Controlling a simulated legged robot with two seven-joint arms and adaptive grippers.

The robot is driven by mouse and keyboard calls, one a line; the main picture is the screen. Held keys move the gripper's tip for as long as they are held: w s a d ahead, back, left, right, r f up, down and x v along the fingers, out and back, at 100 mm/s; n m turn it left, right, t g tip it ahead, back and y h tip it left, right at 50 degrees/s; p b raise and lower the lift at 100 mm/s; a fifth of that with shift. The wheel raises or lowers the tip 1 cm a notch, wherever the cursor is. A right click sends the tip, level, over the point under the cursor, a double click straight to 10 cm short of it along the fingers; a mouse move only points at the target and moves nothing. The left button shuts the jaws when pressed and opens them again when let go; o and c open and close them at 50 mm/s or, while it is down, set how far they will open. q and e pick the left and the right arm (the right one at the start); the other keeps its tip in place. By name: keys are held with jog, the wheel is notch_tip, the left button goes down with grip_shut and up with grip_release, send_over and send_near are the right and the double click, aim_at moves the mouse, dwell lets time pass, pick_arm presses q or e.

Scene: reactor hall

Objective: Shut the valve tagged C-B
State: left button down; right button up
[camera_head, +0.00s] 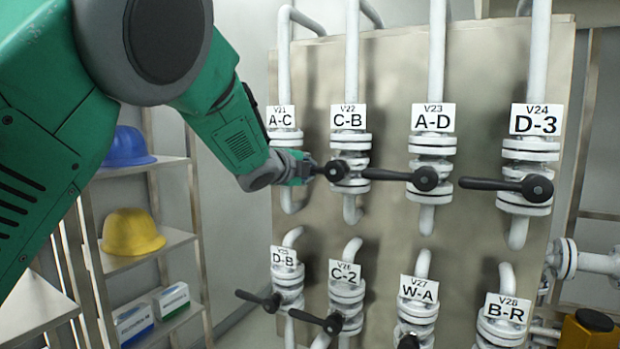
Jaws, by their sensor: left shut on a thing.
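The valve tagged C-B (351,187) sits on a vertical white pipe in the upper row, under its V22 C-B tag (348,117). Its black lever (336,171) points left from the hub, across the pipe. My left gripper (309,169) comes in from the left and is shut on the outer end of this lever. The gripper covers part of the lever and of the A-C valve (283,141) behind it. My right gripper is not in view.
The A-D valve (432,146) and D-3 valve (529,155) stand to the right, levers pointing left. The A-D lever's tip (372,173) is close to the C-B valve. Several more valves form a lower row. A shelf (170,242) with blue and yellow helmets stands left.

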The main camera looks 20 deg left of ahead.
pick_arm(q)
jog(key=shift+r, duration=0.3)
jog(key=c, duration=1.4)
grip_release()
jog(key=shift+d+f, duration=0.1)
jog(key=shift+s, duration=0.1)
jog(key=d+v, duration=0.1)
jog(key=v, duration=1)
jog(key=shift+s+a, duration=0.4)
